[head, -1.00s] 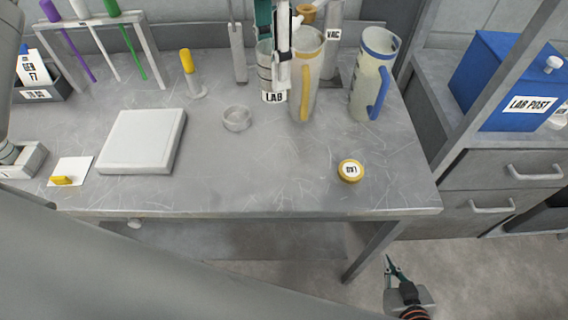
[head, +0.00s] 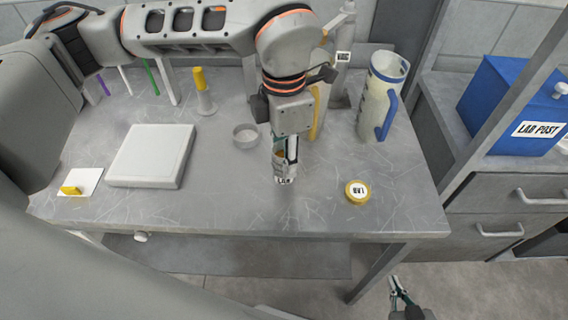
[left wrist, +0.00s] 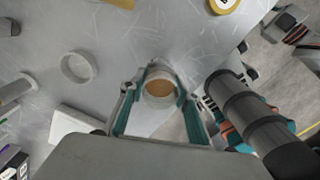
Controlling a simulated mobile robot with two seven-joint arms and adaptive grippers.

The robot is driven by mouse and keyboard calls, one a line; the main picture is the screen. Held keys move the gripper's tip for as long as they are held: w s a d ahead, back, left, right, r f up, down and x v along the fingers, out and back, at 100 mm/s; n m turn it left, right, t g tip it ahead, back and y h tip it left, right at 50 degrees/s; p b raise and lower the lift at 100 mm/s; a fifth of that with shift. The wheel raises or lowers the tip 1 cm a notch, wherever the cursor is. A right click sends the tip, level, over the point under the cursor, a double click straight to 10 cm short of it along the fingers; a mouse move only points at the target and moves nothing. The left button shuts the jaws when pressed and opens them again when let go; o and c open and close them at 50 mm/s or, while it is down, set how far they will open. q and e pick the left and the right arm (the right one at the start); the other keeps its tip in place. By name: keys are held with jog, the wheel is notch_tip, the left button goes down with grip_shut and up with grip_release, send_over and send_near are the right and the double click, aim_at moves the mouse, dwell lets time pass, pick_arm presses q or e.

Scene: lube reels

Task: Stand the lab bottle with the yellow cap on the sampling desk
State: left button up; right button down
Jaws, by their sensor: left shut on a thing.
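The lab bottle (head: 284,180) shows its LAB label low in my left gripper (head: 284,164), which is shut on it, over the front middle of the grey desk (head: 230,210). In the left wrist view its round amber-yellow top (left wrist: 159,88) sits between the teal fingers. The bottle looks roughly upright. My gripper hides most of its upper part in the head view. I cannot tell whether its base touches the desk. My right gripper (head: 399,291) is low at the bottom edge, off the desk's front and apart from everything; its opening is unclear.
A small dish (head: 245,135) and a white flat box (head: 151,155) are left. A blue-handled jug (head: 381,98) stands behind right. A yellow-topped stand (head: 203,92) is behind left. The desk's front strip is mostly clear.

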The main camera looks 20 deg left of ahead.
pick_arm(q)
jog(key=shift+f, duration=1.6)
jog(key=shift+f, duration=0.15)
jog(key=o, duration=1.1)
jog(key=shift+o, duration=0.2)
notch_tip(320, 180, up, 12)
jog(key=shift+r+b, duration=0.2)
jog(key=shift+b, duration=0.25)
